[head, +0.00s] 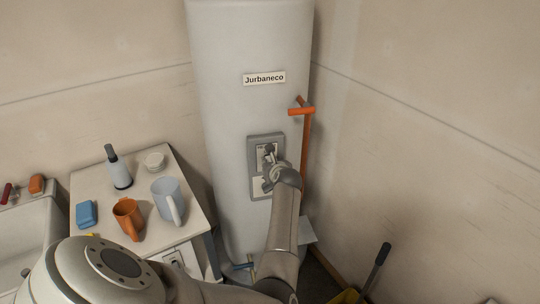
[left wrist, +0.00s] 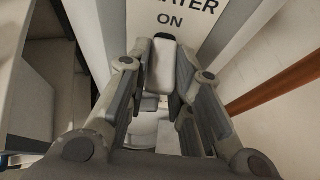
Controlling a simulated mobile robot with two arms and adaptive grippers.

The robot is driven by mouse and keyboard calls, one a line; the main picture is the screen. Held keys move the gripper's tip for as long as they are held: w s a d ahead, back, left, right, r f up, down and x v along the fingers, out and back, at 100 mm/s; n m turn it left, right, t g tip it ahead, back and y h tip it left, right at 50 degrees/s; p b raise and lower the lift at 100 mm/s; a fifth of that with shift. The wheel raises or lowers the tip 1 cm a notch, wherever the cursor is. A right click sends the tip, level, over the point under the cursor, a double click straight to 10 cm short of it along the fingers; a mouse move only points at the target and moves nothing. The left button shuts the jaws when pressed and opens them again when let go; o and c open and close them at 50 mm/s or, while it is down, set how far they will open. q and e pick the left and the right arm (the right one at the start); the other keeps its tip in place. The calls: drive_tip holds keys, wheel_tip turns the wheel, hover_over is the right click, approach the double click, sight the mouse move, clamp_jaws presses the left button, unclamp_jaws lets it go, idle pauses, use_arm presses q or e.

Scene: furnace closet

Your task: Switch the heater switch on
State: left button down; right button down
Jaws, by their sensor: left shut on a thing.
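A tall white heater tank labelled Jurbaneco (head: 225,60) stands in the corner. The heater switch is in a grey box (head: 251,150) on its front. In the left wrist view the switch lever (left wrist: 162,62) is a pale rounded bar just below the word "ON" on the white label plate (left wrist: 188,25). My left gripper (head: 268,166) is at the box and covers much of it; it also shows in the left wrist view (left wrist: 162,75), its fingers on both sides of the lever, shut on it. The right gripper is in neither view.
An orange pipe (head: 305,140) with a T-shaped top runs beside the tank on the right. At left, a small table (head: 150,234) holds an orange mug (head: 127,217), a pale mug (head: 166,197) and a bottle (head: 119,172). A dark handle (head: 378,262) stands at lower right.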

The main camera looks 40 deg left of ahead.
use_arm(q)
drive_tip(key=r+h+p, duration=0.1)
drive_tip(key=p, duration=0.2)
drive_tip(key=shift+r+g, duration=0.2)
drive_tip(key=shift+g, duration=0.2)
drive_tip(key=shift+a+r+g+h+p, duration=0.15)
drive_tip(key=shift+g+h+p, duration=0.1)
drive_tip(key=shift+h+p, duration=0.25)
drive_tip(key=shift+d+r+g+h+p, duration=0.1)
drive_tip(key=shift+g+h+p, duration=0.15)
drive_tip(key=shift+h+p, duration=0.25)
drive_tip(key=shift+w+a+g+h, duration=0.1)
drive_tip(key=shift+w+g+h, duration=0.05)
drive_tip(key=shift+g+h, duration=0.3)
drive_tip(key=shift+a+r+g+h, duration=0.1)
drive_tip(key=shift+r+g+h, duration=0.25)
drive_tip(key=shift+h, duration=0.4)
drive_tip(key=c, duration=1.3)
unclamp_jaws()
